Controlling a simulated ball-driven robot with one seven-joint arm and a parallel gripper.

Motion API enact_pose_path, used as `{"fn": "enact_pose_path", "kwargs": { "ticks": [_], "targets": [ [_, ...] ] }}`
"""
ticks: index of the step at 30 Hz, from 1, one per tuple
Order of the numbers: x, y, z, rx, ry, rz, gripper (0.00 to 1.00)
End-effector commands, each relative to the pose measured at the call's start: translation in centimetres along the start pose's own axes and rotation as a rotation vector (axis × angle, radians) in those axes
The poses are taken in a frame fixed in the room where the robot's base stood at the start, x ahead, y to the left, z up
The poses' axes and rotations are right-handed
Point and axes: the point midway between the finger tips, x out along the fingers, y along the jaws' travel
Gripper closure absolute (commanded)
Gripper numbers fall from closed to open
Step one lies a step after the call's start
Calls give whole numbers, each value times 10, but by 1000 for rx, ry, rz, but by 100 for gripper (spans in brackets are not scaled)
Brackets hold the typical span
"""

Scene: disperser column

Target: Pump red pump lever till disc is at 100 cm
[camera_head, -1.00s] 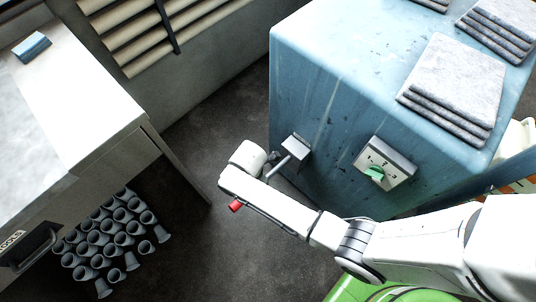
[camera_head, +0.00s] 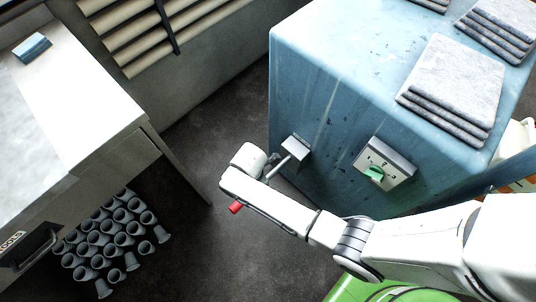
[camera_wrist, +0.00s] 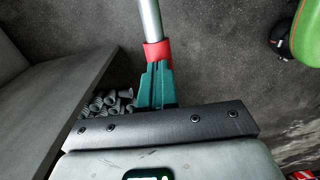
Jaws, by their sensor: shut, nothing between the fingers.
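The pump lever is a silver rod (camera_head: 279,167) coming out of a small grey mount on the side of a blue cabinet (camera_head: 330,110). Its red end (camera_head: 236,208) pokes out beyond my white forearm, which hides the middle of the lever. In the wrist view the red grip (camera_wrist: 157,53) and the silver rod (camera_wrist: 149,18) lie straight ahead of the fingertips. My gripper (camera_wrist: 157,68) has teal fingers, shut together and overlapping the red grip in the picture; I cannot tell whether they touch it. No disc or height scale is in view.
Grey slabs (camera_head: 455,85) lie on top. A pale workbench (camera_head: 80,110) stands at left, with several grey cups (camera_head: 115,230) on the floor. Floor between bench and cabinet is clear.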

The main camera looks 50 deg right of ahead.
Motion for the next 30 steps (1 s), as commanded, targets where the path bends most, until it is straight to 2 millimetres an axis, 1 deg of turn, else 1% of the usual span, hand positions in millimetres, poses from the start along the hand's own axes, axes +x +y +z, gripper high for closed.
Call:
{"fn": "enact_pose_path", "kwargs": {
  "ticks": [1,27,30],
  "targets": [
    [-12,-1,-1,-2,2,-2,100],
    [-122,0,-2,-3,3,1,100],
    [-132,0,-2,-3,3,1,100]
  ]
}}
